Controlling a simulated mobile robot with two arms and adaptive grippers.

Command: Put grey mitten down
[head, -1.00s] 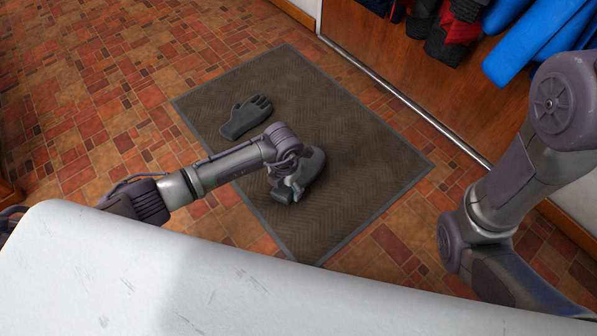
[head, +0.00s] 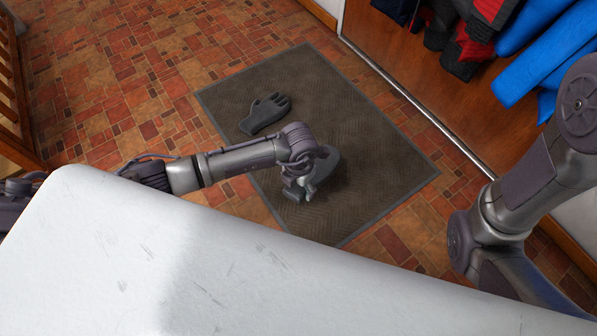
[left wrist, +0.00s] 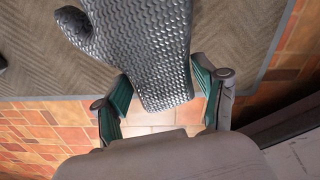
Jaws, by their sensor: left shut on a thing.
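My left gripper (head: 297,190) is over the near part of the dark mat. It is shut on the grey mitten (head: 327,163), which is partly hidden behind the gripper in the head view. In the left wrist view the mitten (left wrist: 145,45) has a textured grey surface, with its thumb at the upper left. Its cuff lies between the two green-padded fingers of the gripper (left wrist: 165,98). I cannot tell whether the mitten touches the mat. My right arm shows at the right of the head view, but its gripper is out of view.
A dark grey fingered glove (head: 265,114) lies on the mat (head: 380,150), beyond my left arm. Bare mat is to the right. A white surface (head: 150,260) fills the foreground. A wooden panel with hanging blue and red-black garments (head: 545,50) stands at upper right.

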